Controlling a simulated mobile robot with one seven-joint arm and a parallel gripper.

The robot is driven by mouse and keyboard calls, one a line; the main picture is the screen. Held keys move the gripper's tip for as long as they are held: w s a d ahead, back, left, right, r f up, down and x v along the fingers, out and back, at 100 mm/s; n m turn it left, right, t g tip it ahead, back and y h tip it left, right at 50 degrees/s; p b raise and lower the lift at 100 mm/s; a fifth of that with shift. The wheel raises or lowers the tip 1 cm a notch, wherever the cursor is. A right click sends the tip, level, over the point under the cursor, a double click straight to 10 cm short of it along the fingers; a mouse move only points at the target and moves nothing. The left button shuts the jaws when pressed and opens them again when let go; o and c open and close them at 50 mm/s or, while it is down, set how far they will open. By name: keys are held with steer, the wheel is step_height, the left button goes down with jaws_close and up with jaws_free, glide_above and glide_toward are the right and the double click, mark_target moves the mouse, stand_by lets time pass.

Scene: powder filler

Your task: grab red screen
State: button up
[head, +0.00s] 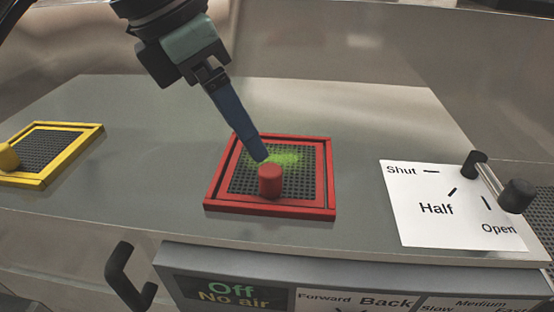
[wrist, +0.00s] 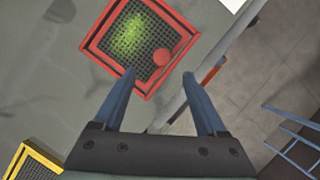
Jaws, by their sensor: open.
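The red screen (head: 212,192) is a square red frame with a dark mesh and a red knob (head: 270,180) near its front edge. Green light or powder shows on its mesh. It lies flat on the grey counter. My gripper (head: 262,158) reaches down over the screen, its blue fingers close to the knob in the head view. In the wrist view my gripper (wrist: 160,78) has its fingers wide apart with nothing between them at the tips. There the red screen (wrist: 101,28) and its knob (wrist: 162,57) lie beyond the fingertips. Contact cannot be told.
A yellow screen (head: 75,154) with a yellow knob lies at the left. A white label card (head: 440,215) marked Shut, Half, Open and a dark-knobbed lever (head: 516,195) are at the right. A dark handle (head: 125,280) and a control panel (head: 215,290) are at the front. The counter between the screens is clear.

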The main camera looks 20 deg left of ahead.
mark_target(269, 169)
steer(key=p+x, duration=0.1)
steer(key=x, duration=0.3)
steer(key=shift+d+f, duration=0.1)
steer(key=shift+f, duration=0.05)
steer(key=shift+p+x, duration=1.65)
steer(key=shift+x, duration=1.05)
steer(key=shift+d, duration=0.15)
jaws_close()
